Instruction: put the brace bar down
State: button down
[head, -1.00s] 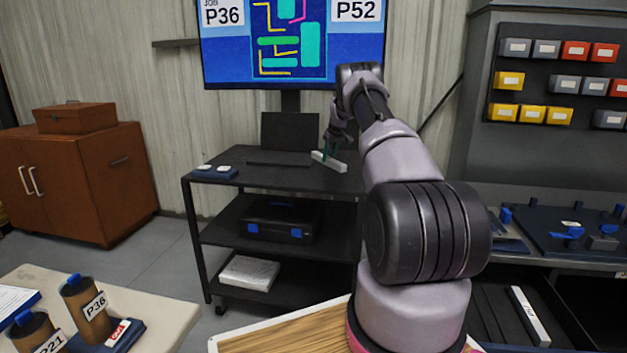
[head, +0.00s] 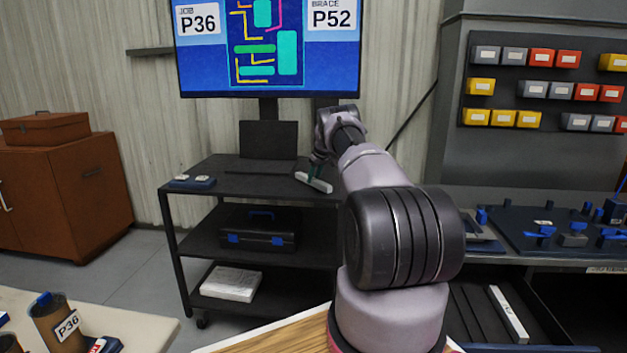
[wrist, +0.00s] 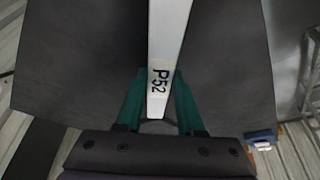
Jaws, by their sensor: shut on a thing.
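The brace bar (head: 314,182) is a pale, straight bar, over the right part of the black cart's top shelf (head: 255,185) in the head view. In the wrist view the bar (wrist: 168,45) runs up the middle of the picture and carries a "P52" label at its near end. My gripper (wrist: 158,108) has green fingers, one on each side of the bar near the label, shut on it. In the head view my gripper (head: 319,160) is small and partly hidden by the arm. I cannot tell whether the bar touches the shelf.
A small blue tray (head: 193,181) with pale pieces sits at the shelf's left. A dark panel (head: 268,140) stands at its back, below the screen (head: 268,45). The shelf's middle is mostly clear. A workbench (head: 545,255) with blue fixtures is at right.

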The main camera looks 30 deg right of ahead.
jog(key=shift+f, duration=0.2)
jog(key=shift+f, duration=0.1)
jog(key=c, duration=0.5)
grip_release()
